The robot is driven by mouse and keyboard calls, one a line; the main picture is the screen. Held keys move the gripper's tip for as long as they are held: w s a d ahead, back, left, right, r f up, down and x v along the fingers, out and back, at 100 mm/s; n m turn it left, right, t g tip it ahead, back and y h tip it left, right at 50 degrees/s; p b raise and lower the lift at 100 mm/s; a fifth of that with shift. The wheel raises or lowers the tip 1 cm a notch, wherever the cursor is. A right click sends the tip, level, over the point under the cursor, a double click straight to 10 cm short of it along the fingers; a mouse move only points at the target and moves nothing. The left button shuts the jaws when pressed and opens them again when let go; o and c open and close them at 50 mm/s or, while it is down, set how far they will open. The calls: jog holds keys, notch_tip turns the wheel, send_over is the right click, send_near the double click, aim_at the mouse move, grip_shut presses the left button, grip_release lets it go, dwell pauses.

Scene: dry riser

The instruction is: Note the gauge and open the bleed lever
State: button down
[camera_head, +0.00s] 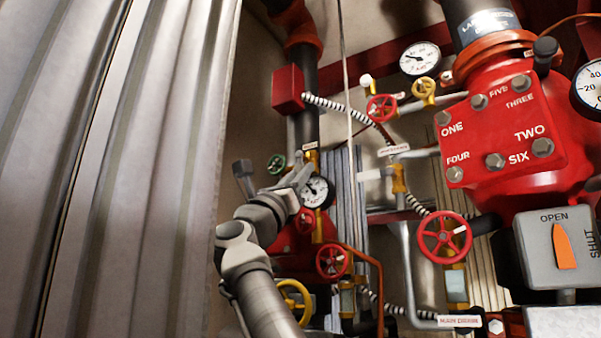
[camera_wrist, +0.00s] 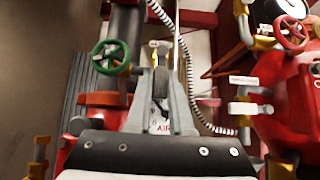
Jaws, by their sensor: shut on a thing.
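My gripper (camera_head: 302,174) reaches up among the pipes just left of the small white-faced gauge (camera_head: 317,192); the arm covers part of its left side. In the wrist view my gripper (camera_wrist: 160,72) is shut on a narrow dark lever (camera_wrist: 160,85), which appears to be the bleed lever. A yellow fitting (camera_wrist: 159,45) shows just beyond the fingertips, and a label reading "AIR" shows between the fingers. The lever's exact angle is hard to tell. A larger gauge (camera_head: 420,58) is at upper centre, its needle too small to read surely.
A green handwheel (camera_wrist: 110,57) is close left of the fingers. Red handwheels (camera_head: 445,237) and a yellow one (camera_head: 295,300) crowd the lower pipes. A big red valve body (camera_head: 510,185) and a grey OPEN/SHUT box (camera_head: 535,245) stand right. A corrugated panel (camera_head: 120,150) fills the left.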

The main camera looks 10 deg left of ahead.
jog(key=c, duration=0.8)
grip_release()
jog(key=shift+d+n, duration=0.1)
jog(key=shift+n, duration=0.2)
